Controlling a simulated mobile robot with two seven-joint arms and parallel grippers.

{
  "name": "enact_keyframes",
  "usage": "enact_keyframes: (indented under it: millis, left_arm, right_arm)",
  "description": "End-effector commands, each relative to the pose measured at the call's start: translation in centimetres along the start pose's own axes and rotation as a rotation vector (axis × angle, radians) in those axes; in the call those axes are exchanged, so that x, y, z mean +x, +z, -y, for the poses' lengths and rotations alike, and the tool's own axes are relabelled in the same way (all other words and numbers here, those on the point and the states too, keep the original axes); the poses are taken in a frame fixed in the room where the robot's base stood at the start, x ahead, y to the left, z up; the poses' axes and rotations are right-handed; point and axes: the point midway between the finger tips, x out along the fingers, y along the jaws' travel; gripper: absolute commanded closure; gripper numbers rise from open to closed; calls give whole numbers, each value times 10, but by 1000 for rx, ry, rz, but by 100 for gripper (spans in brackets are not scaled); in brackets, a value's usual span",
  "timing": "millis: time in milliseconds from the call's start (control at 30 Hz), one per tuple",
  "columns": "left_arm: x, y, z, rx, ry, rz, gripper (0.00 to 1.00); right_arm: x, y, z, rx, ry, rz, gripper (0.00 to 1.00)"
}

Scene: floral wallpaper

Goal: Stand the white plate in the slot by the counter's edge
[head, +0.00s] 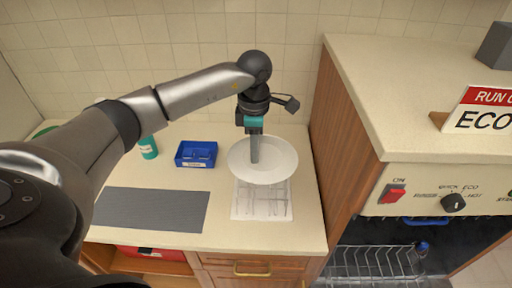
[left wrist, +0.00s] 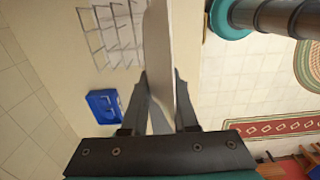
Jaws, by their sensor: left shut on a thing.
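The white plate (head: 280,158) is held up over the counter in the head view. My left gripper (head: 254,160) comes down from above and is shut on it. In the left wrist view the plate (left wrist: 158,50) shows nearly edge-on between the two fingers (left wrist: 160,90). A wire rack (head: 262,205) with several slots stands on a white base near the counter's front edge. The plate covers the rack's back part in the head view. My right gripper is not in view.
A blue bin (head: 196,153) and a teal bottle (head: 148,147) stand left of the plate. A flat grey mat (head: 152,210) lies at the counter's front left. A tall wood-sided cabinet (head: 338,120) rises on the right, beside an open machine with a wire basket (head: 372,262).

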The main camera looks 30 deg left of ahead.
Motion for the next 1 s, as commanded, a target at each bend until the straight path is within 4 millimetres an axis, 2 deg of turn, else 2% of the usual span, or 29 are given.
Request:
enact_keyframes:
  millis: [1000]
  left_arm:
    - [84,1,0,3,1,1,100]
  right_arm:
    - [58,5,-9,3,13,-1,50]
